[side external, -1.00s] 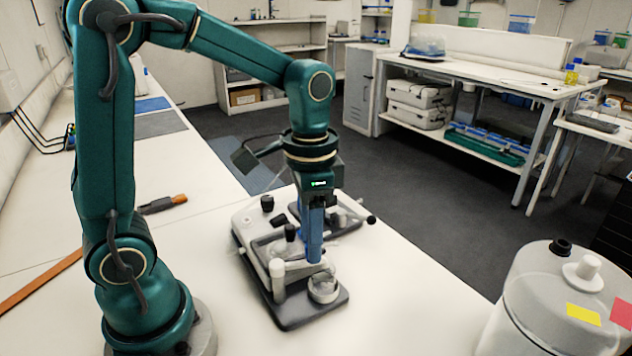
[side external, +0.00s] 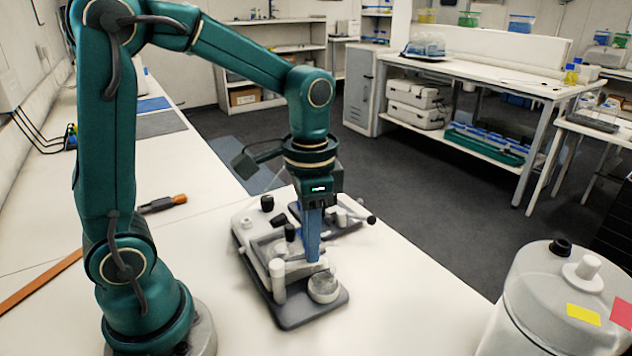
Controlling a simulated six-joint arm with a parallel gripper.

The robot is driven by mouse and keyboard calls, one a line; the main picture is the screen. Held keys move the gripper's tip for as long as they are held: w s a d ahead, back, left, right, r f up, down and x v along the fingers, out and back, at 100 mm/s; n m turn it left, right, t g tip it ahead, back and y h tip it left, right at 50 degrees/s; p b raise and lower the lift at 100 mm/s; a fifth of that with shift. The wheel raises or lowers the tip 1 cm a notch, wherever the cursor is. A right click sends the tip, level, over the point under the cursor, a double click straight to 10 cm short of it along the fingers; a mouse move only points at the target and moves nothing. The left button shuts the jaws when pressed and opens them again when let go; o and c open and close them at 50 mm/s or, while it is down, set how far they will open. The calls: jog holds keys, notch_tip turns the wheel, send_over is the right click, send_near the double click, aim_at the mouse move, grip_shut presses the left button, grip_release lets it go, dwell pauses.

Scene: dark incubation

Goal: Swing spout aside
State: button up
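A white and grey apparatus on a dark base plate (side external: 296,318) stands on the bench. It has black knobs, a white upright post (side external: 278,280) at the front and a small round cup (side external: 323,288) at the front right. A pale horizontal arm, which looks like the spout (side external: 298,267), runs from the post toward the cup. My gripper (side external: 313,255) points straight down, with its blue fingers at the right end of this arm, just behind the cup. The fingers look close together; whether they touch or grip the spout is too small to tell.
A large white container (side external: 545,310) with a black cap stands at the front right. An orange-handled tool (side external: 163,204) and a brown strip (side external: 40,286) lie on the bench to the left.

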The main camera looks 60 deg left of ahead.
jog(key=shift+s+d+m, duration=0.15)
jog(key=shift+d+m, duration=0.15)
jog(key=shift+m, duration=0.4)
jog(key=shift+s+d+m, duration=0.15)
jog(key=shift+d+m, duration=0.15)
jog(key=shift+m, duration=0.4)
jog(key=shift+s+d+m, duration=0.2)
jog(key=shift+d+m, duration=0.05)
jog(key=shift+m, duration=0.45)
jog(key=shift+s+d+m, duration=0.2)
jog(key=shift+m, duration=0.5)
jog(key=shift+s+d+m, duration=0.2)
jog(key=shift+s+m, duration=0.05)
jog(key=shift+m, duration=0.45)
jog(key=shift+s+d+m, duration=0.2)
jog(key=shift+s+m, duration=0.05)
jog(key=shift+m, duration=0.45)
